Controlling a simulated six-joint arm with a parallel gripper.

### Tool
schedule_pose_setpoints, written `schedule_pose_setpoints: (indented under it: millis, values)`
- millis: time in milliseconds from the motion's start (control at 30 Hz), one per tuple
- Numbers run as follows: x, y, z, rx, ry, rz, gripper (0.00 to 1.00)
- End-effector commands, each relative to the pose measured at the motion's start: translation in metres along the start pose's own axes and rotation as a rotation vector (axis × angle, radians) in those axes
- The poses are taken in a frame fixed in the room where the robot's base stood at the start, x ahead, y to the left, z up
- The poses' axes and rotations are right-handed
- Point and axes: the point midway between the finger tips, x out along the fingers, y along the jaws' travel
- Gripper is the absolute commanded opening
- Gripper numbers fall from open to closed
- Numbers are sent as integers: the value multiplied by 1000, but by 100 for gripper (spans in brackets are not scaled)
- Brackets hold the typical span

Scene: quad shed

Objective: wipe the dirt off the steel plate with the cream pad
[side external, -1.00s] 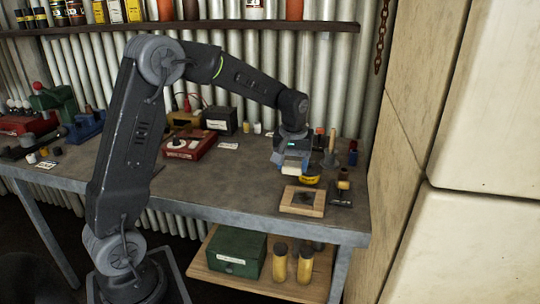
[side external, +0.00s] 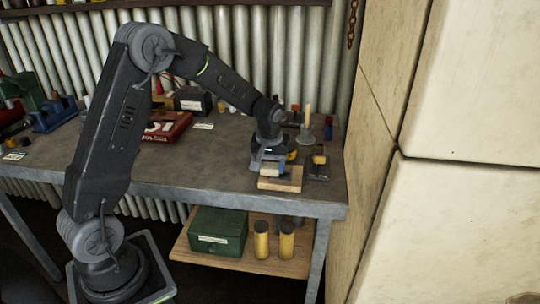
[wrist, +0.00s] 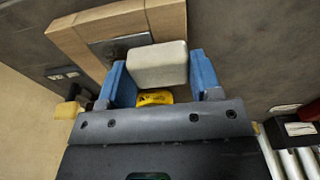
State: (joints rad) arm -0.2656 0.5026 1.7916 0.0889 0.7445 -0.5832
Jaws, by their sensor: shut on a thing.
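My gripper (side external: 268,165) points down with its blue fingers shut on the cream pad (wrist: 158,65), one finger on each side. The pad also shows pale under the gripper in the side view (side external: 270,172). The pad is over the wooden frame (wrist: 165,20) that surrounds the steel plate (wrist: 105,48). In the wrist view, part of the grey plate shows beside the pad; the rest is hidden by the pad and the frame's near parts. I cannot tell whether the pad touches the plate. No dirt can be made out on the visible part.
A brush-like tool with a yellow top (side external: 319,160) stands right of the frame. A yellow item (wrist: 155,98) lies close behind my gripper. Upright tools (side external: 306,125) stand farther back. A red box (side external: 165,127) is to the left; the bench (side external: 215,160) between is clear.

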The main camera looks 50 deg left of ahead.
Motion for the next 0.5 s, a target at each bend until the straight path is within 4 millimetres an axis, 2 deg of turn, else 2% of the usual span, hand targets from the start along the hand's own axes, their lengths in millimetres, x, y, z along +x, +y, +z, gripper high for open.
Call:
schedule_pose_setpoints:
  millis: [500]
  values:
    - [0,49,1,3,-1,0,36]
